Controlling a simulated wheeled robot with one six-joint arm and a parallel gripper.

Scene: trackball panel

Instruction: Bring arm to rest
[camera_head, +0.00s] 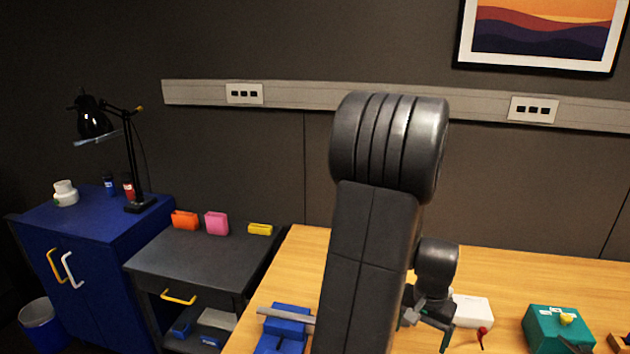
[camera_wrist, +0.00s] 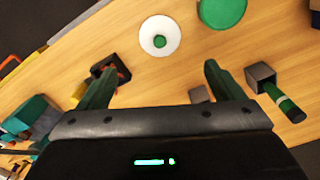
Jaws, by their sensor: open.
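My gripper (camera_head: 428,322) hangs below my folded arm, over the wooden bench (camera_head: 500,268) in the head view. In the wrist view my gripper (camera_wrist: 160,68) shows two green-dark fingers spread wide, with nothing between them. Beyond the fingertips lies a white round piece with a green ball (camera_wrist: 160,41) in its middle, likely the trackball; it stands clear of both fingers. My arm hides part of the bench in the head view.
A white box (camera_head: 473,311), a red-topped knob (camera_head: 482,335) and a teal box (camera_head: 556,327) stand right of my gripper. A blue vise (camera_head: 288,325) is left. The wrist view shows a green disc (camera_wrist: 223,10), a dark tray (camera_wrist: 108,68) and a green cylinder (camera_wrist: 285,103).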

